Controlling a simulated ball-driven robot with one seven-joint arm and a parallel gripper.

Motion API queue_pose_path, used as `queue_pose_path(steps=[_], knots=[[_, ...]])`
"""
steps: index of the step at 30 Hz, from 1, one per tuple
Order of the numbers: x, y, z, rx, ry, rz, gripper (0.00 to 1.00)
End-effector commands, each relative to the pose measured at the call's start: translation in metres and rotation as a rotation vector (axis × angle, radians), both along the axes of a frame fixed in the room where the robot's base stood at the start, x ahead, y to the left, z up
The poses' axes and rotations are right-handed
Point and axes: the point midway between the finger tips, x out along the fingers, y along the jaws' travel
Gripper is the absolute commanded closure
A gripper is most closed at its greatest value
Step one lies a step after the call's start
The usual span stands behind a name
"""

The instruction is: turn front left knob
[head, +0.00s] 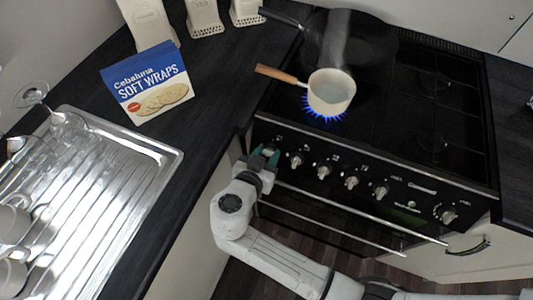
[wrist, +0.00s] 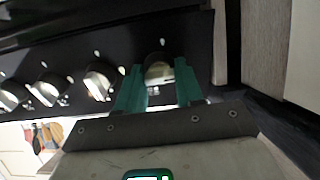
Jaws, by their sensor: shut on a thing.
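The black stove (head: 400,110) has a row of silver knobs along its front panel (head: 335,180). My gripper (head: 264,157) is at the left end of this row, in front of the panel. In the wrist view, its green fingers (wrist: 159,88) stand on either side of the end knob (wrist: 158,72) and are shut on it. The fingers and hand mostly hide this knob in the head view. A blue flame (head: 311,119) burns under a cream saucepan (head: 331,95) on the front left burner.
The neighbouring knob (head: 296,160) is close to the right of my gripper. A dark pan (head: 352,42) stands at the back left burner. A wraps packet (head: 150,85) and a metal draining board (head: 110,170) are on the left counter. An oven rail (head: 350,212) runs below the knobs.

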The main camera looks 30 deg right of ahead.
Motion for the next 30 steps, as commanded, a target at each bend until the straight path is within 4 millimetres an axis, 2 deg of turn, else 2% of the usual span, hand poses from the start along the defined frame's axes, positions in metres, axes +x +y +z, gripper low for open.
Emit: queue_pose_path(steps=[11, 30], knots=[[-0.0005, 0.0004, 0.0001, -0.107, 0.148, 0.087, 0.94], [-0.0005, 0.0003, 0.0024, -0.43, 0.592, 0.343, 0.94]])
